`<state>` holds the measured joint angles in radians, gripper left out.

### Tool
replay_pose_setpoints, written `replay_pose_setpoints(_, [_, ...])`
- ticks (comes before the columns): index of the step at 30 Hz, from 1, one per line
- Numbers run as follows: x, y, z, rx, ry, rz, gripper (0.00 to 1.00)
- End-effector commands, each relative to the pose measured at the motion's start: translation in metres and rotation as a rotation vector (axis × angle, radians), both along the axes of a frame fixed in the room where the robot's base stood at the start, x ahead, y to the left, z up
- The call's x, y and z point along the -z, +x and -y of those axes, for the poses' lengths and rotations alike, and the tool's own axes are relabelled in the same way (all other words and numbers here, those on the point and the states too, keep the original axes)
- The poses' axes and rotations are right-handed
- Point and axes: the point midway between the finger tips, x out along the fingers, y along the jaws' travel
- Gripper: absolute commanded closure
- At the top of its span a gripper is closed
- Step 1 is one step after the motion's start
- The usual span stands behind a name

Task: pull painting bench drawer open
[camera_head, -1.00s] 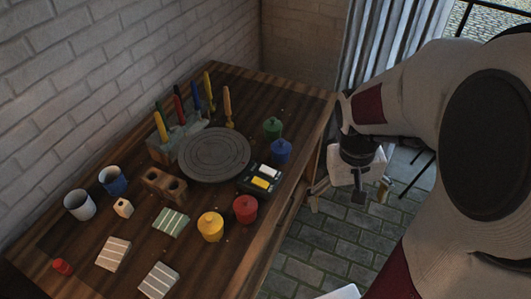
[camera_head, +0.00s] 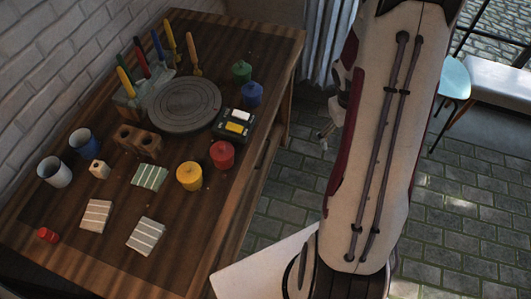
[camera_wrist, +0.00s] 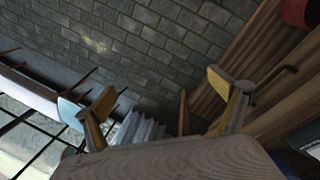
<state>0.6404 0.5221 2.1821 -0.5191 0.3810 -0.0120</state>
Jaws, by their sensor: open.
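The painting bench (camera_head: 205,235) is a dark wooden table on the left in the head view. Its drawer side, facing right, is seen at a steep angle and is partly hidden by my arm. In the wrist view the bench's wooden side (camera_wrist: 245,45) fills the upper right, with a thin dark bar (camera_wrist: 275,77) on it that looks like the drawer handle. My gripper (camera_wrist: 163,88) is open and empty, its yellow-padded fingers apart. The bar lies right of the right finger, not between the fingers. In the head view my arm hides most of the gripper.
The bench top holds a round grey turntable (camera_head: 185,105), a yellow pot (camera_head: 189,176), a red pot (camera_head: 222,154), brushes, cups and tiles. A blue stool (camera_head: 455,78) stands at the far right. The paved floor (camera_head: 295,185) beside the bench shows free room.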

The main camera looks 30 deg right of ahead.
Motion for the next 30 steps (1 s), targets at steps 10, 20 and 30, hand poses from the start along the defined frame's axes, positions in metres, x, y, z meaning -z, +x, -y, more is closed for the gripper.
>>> replay_pose_setpoints(10, [0.073, 0.011, 0.036, -0.093, 0.017, 0.045, 0.04])
replay_pose_setpoints(20, [0.145, 0.022, 0.052, -0.198, 0.059, 0.128, 0.04])
replay_pose_setpoints(30, [0.217, 0.033, 0.045, -0.322, 0.132, 0.262, 0.04])
